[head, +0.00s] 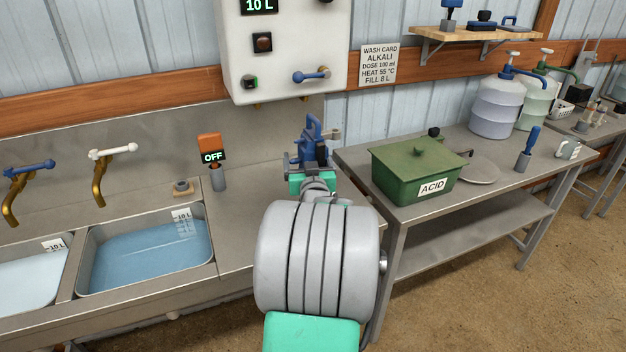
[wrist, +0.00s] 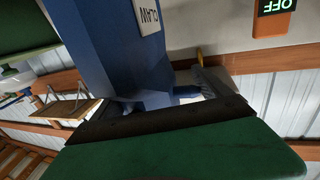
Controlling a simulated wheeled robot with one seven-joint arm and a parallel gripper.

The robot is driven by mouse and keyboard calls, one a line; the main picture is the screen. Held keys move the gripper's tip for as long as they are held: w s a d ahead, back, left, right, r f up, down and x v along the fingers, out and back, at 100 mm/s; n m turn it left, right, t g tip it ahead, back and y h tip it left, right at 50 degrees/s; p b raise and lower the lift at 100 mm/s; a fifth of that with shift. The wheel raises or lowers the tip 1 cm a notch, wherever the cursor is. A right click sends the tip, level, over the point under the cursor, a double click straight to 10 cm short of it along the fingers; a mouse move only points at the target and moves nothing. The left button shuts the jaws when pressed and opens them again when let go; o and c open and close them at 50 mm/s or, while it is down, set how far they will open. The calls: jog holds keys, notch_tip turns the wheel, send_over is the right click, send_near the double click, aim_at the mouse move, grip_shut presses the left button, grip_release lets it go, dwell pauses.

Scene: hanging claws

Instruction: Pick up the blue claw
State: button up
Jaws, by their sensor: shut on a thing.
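The blue claw (head: 314,133) is in my gripper (head: 312,163), above the steel counter between the sink and the right-hand table. In the wrist view, the blue claw (wrist: 112,45) is large and close, with a white label reading "CLAW". My gripper is shut on it. My arm hides part of the claw's lower end in the head view. I cannot tell whether its base touches the counter.
A sink basin (head: 88,265) with water lies left. An orange-topped "OFF" device (head: 210,150) stands left of the claw. A green "ACID" box (head: 415,170) sits on the right table (head: 395,203). A white dispenser (head: 285,50) hangs above. A shelf (head: 470,42) is upper right.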

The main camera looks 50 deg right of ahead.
aim_at(307, 147)
jog(key=c, duration=0.6)
jog(key=shift+r, duration=0.6)
jog(key=shift+c, duration=0.2)
notch_tip(307, 147, up, 2)
jog(key=shift+r+p, duration=0.25)
jog(key=shift+p, duration=0.6)
jog(key=s+a+r+p, duration=0.5)
jog(key=a+r, duration=0.4)
jog(key=a, duration=0.3)
jog(key=shift+s+a+r, duration=0.3)
jog(key=shift+s, duration=0.15)
jog(key=o, duration=1.5)
jog(key=shift+c, duration=0.2)
jog(key=c, duration=1.5)
